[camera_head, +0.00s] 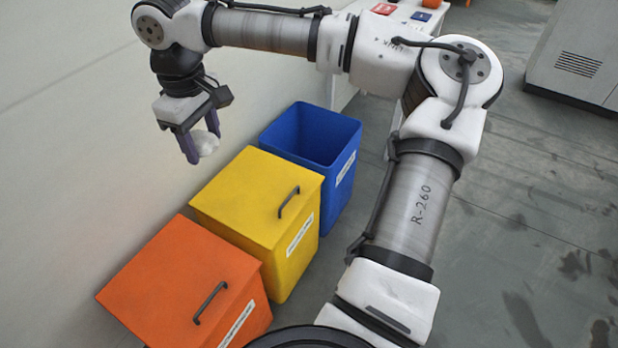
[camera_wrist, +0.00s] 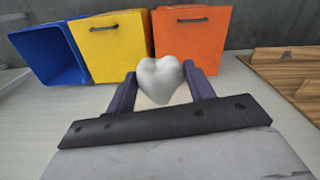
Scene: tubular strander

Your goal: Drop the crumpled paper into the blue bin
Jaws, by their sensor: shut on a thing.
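The crumpled paper (camera_head: 205,143) is a whitish lump between the purple fingers of my gripper (camera_head: 203,145), which is shut on it. In the wrist view the paper (camera_wrist: 160,79) sits between both fingertips of my gripper (camera_wrist: 161,88). The blue bin (camera_head: 342,165) is open at the top, with a white label on its side, and looks empty as far as I see inside. My gripper is in the air, left of the blue bin and near the yellow bin's back corner in the head view. In the wrist view the blue bin (camera_wrist: 48,55) is at the far left.
A lidded yellow bin (camera_head: 250,195) stands beside the blue one, and a lidded orange bin (camera_head: 180,275) beside that; both have black handles. A pale wall (camera_head: 70,110) runs along the left. A grey cabinet (camera_head: 580,50) stands at the upper right. Grey floor is open at right.

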